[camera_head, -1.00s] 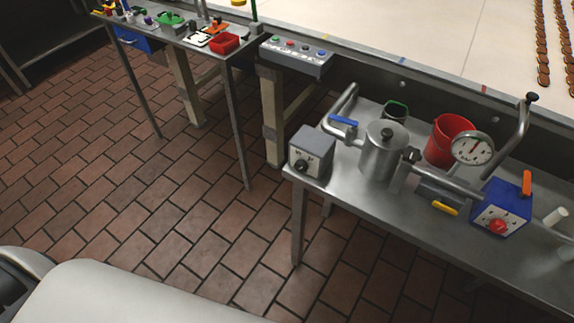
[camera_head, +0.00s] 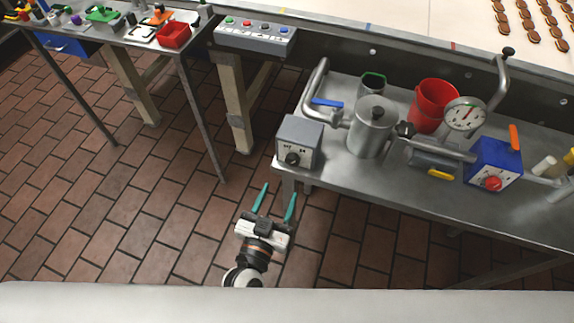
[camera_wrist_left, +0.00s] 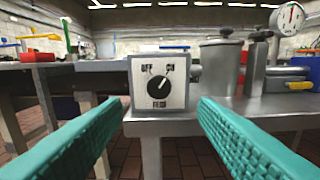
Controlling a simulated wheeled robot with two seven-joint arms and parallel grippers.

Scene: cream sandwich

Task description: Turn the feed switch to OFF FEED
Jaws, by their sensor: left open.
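The feed switch is a grey box (camera_head: 299,140) with a white face and a black knob (camera_head: 292,158), at the left end of the steel table. In the left wrist view the switch box (camera_wrist_left: 159,65) is straight ahead, with OFF at upper left, ON at upper right and FEED below. Its black knob (camera_wrist_left: 158,88) appears to point up and right, toward ON. My left gripper (camera_head: 279,191) is open and empty, in front of and below the box in the head view. Its teal fingers are spread to either side of the knob in the wrist view, apart from it. My right gripper is not in view.
The steel table (camera_head: 420,188) also holds a metal pot (camera_head: 371,130), a red bucket (camera_head: 430,105), a gauge (camera_head: 464,115) and a blue box (camera_head: 493,160) with a red knob. A button panel (camera_head: 255,34) is behind. The floor in front is clear.

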